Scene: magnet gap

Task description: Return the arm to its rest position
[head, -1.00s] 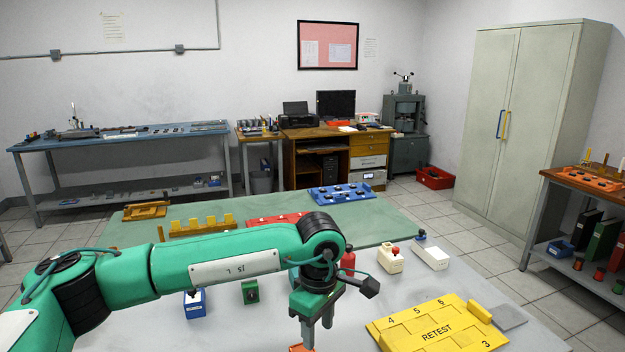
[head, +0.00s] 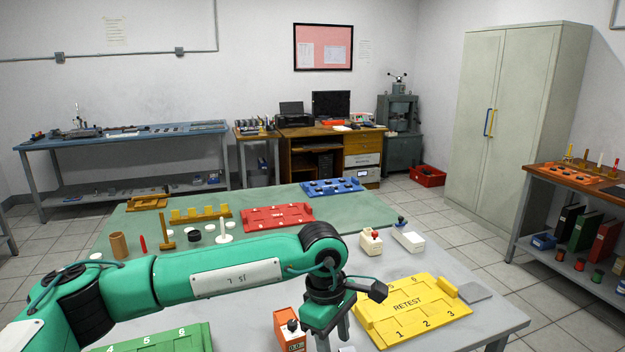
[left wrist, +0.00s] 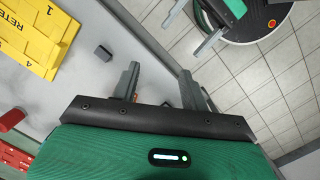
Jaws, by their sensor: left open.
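My left arm comes in from the left across the head view, bent, with its gripper (head: 332,343) pointing down over the grey table in front. The fingertips run toward the lower picture edge. In the left wrist view the gripper's two fingers (left wrist: 160,78) stand apart, with nothing seen held between them. The gripper is left of the yellow RETEST tray (head: 408,310) and right of the orange meter (head: 288,328). In the left wrist view, at the top, two spread grey fingers on a green body look like my right gripper (left wrist: 190,28), empty.
The grey table also bears a green numbered tray (head: 160,338), a cream box with a red knob (head: 370,242) and a white box (head: 408,238). A red tray (head: 277,217) lies on the green mat (head: 130,224) behind the arm. A small dark block (left wrist: 103,52) lies near the gripper.

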